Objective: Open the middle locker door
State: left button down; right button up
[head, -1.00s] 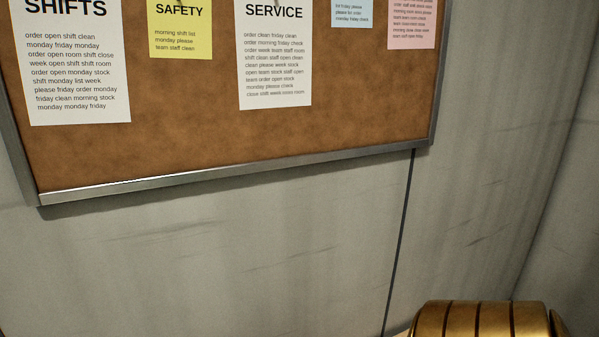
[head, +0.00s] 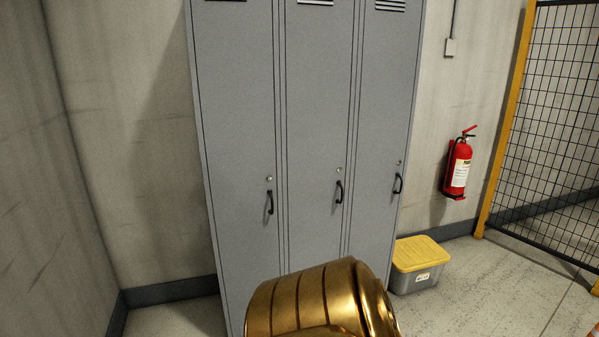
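A grey locker unit with three tall doors stands against the wall in the head view. The middle locker door (head: 317,120) is shut. Its dark handle (head: 339,192) is on the door's right side, with a small round lock just above it. The left door (head: 237,120) and right door (head: 384,120) are also shut, each with a similar handle. A gold rounded part of my own body covers the bottom of the middle door. Neither of my grippers is in view.
A grey box with a yellow lid (head: 421,254) sits on the floor right of the lockers. A red fire extinguisher (head: 458,168) hangs on the wall. A yellow-framed mesh fence (head: 548,110) stands at the right. Floor in front of the box is clear.

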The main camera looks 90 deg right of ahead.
aim_at(319, 32)
jog(key=z, duration=2.65)
